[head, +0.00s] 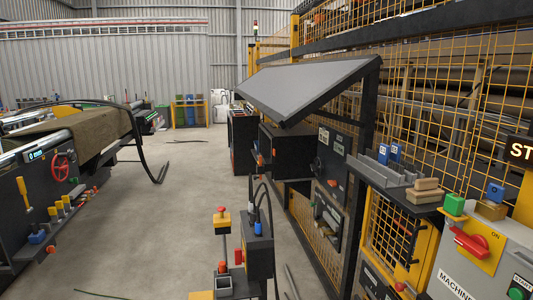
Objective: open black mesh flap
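A broad grey panel with a black edge (305,84) slants out from the yellow mesh fence at the upper middle of the head view. It hangs above a black box (285,152). Its surface looks smooth at this size, so I cannot tell whether it is mesh or whether it is the flap. Lower right, a yellow-framed mesh door (393,237) with a black piece on it is set in the fence under a shelf. It looks closed. Neither of my grippers is in view.
A black post box with cables (258,254) and a yellow box with a red button (222,219) stand front centre. A grey machine cabinet with a red switch (472,244) is at right. A turf machine (60,185) stands left. The concrete floor (175,215) between is mostly clear.

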